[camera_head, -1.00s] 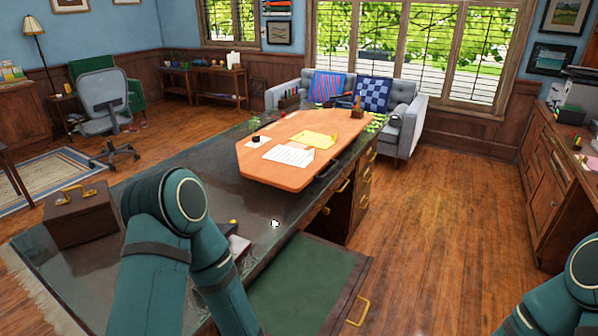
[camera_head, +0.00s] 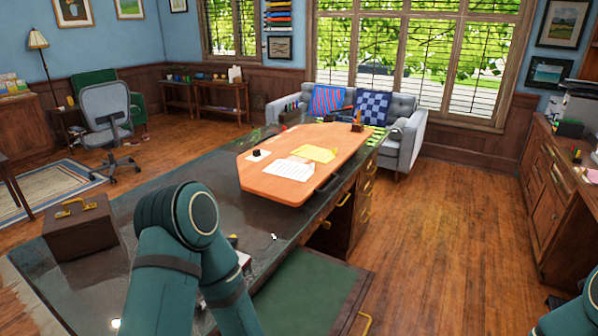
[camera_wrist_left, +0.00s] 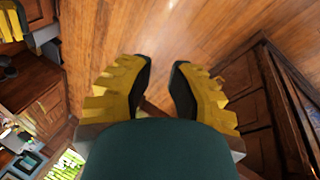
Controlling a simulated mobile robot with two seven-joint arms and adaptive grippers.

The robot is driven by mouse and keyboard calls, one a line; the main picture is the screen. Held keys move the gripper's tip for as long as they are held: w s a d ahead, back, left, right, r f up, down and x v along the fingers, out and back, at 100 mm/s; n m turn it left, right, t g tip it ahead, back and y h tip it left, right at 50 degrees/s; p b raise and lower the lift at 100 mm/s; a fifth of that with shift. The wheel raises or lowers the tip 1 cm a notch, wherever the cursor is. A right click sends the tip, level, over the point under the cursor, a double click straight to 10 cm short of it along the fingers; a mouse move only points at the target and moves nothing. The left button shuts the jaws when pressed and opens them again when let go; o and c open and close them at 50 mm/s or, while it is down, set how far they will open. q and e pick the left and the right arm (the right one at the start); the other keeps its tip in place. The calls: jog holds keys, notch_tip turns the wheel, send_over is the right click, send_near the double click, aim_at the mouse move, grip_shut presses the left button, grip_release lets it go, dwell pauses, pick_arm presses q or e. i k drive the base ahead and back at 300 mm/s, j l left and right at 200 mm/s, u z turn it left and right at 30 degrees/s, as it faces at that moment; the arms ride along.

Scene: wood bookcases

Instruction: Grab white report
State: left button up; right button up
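A white sheet with lines of print (camera_head: 287,170), which looks like the white report, lies flat on the orange-brown board (camera_head: 272,189) on the large desk. A yellow sheet (camera_head: 318,154) lies just beyond it. A small white paper with a dark object on it (camera_head: 257,154) lies to its left. My left gripper (camera_wrist_left: 160,68) shows only in the left wrist view, with its yellow-backed fingers apart and nothing between them. It points toward wood floor and furniture, away from the sheet.
The dark glossy desk (camera_head: 140,222) fills the middle, with a brown case (camera_head: 80,228) at its left. A green-lined open drawer (camera_head: 305,290) juts out at the front. Free wood floor (camera_head: 440,220) lies to the right, before a wooden cabinet (camera_head: 565,205).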

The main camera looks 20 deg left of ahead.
aim_at(290, 170)
jog(key=i+l+z, duration=0.1)
jog(key=z, duration=1.15)
jog(key=i+u, duration=0.35)
jog(key=i, duration=0.2)
jog(key=i+l+u, duration=0.1)
jog(key=i+u, duration=0.25)
jog(key=i, duration=0.2)
jog(key=i+u, duration=0.3)
jog(key=i, duration=0.4)
jog(key=i+l+u, duration=0.25)
jog(key=i, duration=0.45)
